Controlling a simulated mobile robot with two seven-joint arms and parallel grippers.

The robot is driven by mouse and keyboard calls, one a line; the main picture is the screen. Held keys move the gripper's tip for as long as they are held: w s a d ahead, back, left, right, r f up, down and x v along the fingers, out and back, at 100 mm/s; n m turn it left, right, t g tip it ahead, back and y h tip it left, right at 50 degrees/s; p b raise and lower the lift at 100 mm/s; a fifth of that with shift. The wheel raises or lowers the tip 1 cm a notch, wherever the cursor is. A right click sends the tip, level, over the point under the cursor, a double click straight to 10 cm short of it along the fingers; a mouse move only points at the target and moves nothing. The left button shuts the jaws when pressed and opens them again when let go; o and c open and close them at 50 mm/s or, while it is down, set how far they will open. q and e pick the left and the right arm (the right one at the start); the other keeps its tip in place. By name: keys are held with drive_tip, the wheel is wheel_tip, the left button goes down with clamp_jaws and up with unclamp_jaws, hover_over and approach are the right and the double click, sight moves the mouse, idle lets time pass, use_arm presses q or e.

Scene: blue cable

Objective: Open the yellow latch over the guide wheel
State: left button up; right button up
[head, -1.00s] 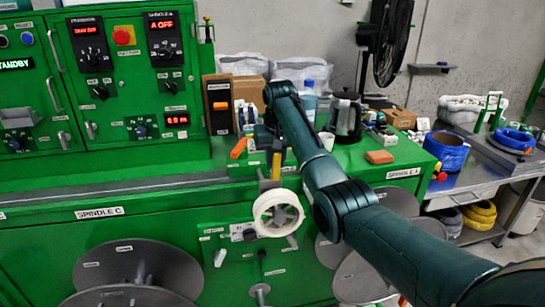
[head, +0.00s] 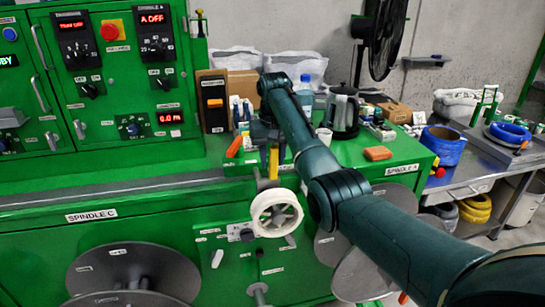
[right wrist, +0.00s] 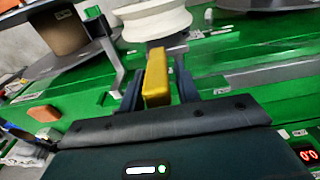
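The yellow latch (head: 273,161) stands upright just above the white guide wheel (head: 276,213) on the front of the green machine. My right gripper (head: 266,141) is at the latch, coming from above and behind it, and its fingers are mostly hidden in the head view. In the right wrist view the yellow latch (right wrist: 156,78) sits between the two dark fingers of my right gripper (right wrist: 160,92). The fingers are apart, with narrow gaps beside the latch. The guide wheel (right wrist: 152,20) is just beyond it. My left gripper is not in view.
Grey spindle discs (head: 132,270) stand below and left of the wheel. On the green top behind my arm are an orange block (head: 377,153), a kettle (head: 343,112) and bottles. A side table with blue cable coils (head: 444,146) is at right.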

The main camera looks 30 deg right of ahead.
drive_tip(key=shift+o, duration=0.9)
drive_tip(key=shift+r, duration=0.2)
drive_tip(key=r, duration=1)
drive_tip(key=shift+s+r, duration=0.2)
drive_tip(key=shift+s, duration=0.2)
drive_tip(key=shift+a+r, duration=0.1)
drive_tip(key=shift+r, duration=1.1)
